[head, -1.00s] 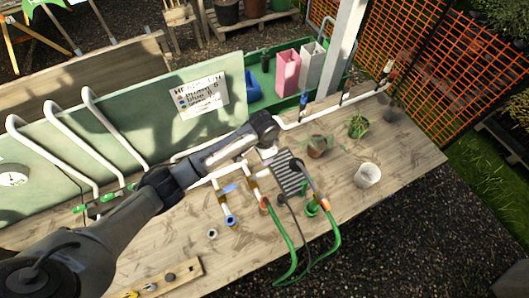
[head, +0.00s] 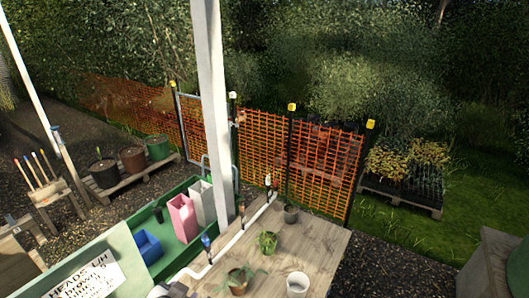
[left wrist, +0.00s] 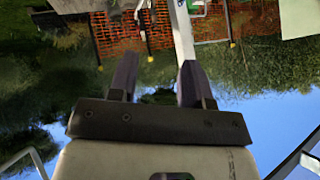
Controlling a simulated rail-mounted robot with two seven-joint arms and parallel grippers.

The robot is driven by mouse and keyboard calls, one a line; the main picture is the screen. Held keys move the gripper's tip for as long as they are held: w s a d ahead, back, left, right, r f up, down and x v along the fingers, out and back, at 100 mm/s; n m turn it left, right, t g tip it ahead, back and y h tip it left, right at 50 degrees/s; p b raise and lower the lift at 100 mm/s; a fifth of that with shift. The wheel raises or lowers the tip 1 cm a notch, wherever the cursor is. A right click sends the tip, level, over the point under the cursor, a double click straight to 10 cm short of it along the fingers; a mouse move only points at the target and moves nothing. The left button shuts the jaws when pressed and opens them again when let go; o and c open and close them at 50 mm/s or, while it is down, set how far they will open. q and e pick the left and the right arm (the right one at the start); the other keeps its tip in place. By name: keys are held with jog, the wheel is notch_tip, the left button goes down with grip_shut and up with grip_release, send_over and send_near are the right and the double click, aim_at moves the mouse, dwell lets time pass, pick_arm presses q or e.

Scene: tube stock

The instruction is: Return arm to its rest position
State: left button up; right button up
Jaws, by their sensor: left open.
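My left gripper (left wrist: 157,68) shows in the left wrist view with its two dark fingers apart. Nothing is held between them. Beyond the fingers, the view is upside down and shows the orange mesh fence (left wrist: 118,35), dark trees and blue sky. The gripper appears clear of any object. In the head view, only a small dark piece at the bottom edge may be part of my left arm; its gripper is out of frame there. My right gripper is in neither view.
In the head view, the wooden table (head: 312,250) carries a white pot (head: 298,286) and several potted plants. A white post (head: 212,110) rises beside a green tray (head: 178,248) holding pink, grey and blue containers. The orange fence stands behind.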

pick_arm(q)
jog(key=s+f+n+g+p, duration=0.1)
jog(key=s+f, duration=0.3)
jog(key=s, duration=0.6)
jog(key=s+a+f+n+g+p, duration=0.1)
jog(key=s+f+g, duration=0.2)
jog(key=s, duration=0.7)
jog(key=s+a+f+n+g+p, duration=0.1)
jog(key=s+f+g+p, duration=0.1)
jog(key=s+f, duration=0.4)
jog(key=s, duration=0.4)
jog(key=shift+s, duration=0.35)
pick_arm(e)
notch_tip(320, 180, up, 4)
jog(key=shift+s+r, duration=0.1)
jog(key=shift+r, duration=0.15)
pick_arm(q)
jog(key=shift+a, duration=0.1)
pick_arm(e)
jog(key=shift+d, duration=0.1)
pick_arm(q)
jog(key=shift+a+n, duration=0.1)
jog(key=shift+n, duration=0.2)
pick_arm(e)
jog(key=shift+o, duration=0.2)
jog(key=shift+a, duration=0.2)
